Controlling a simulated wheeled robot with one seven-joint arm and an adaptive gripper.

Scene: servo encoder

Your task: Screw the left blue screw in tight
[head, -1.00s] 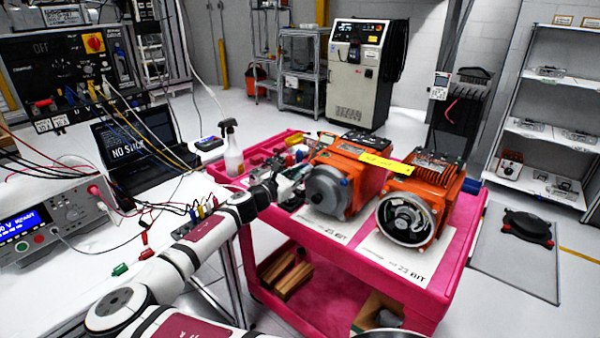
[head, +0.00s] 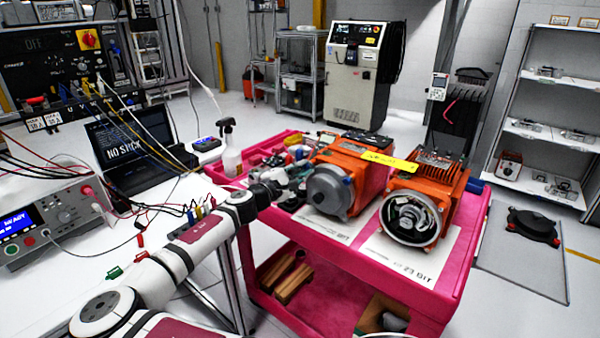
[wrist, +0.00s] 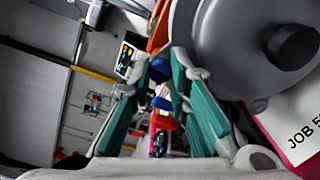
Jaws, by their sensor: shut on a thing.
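The left orange motor (head: 352,168) with its round grey end cover (head: 328,190) stands on the pink cart. My gripper (head: 297,180) is at the left side of that cover. In the wrist view, the teal fingers of my gripper (wrist: 159,70) are closed around a blue screw head (wrist: 160,70), beside the grey cover (wrist: 245,50). The screw's shank and how deep it sits are hidden. Another blue part (wrist: 162,103) and a red part (wrist: 166,122) show between the fingers, further off. In the head view the held screw is hidden by my gripper.
A second orange motor (head: 425,200) with an open round front stands to the right on the cart (head: 455,275). A workbench with cables and a power supply (head: 50,220) is at the left.

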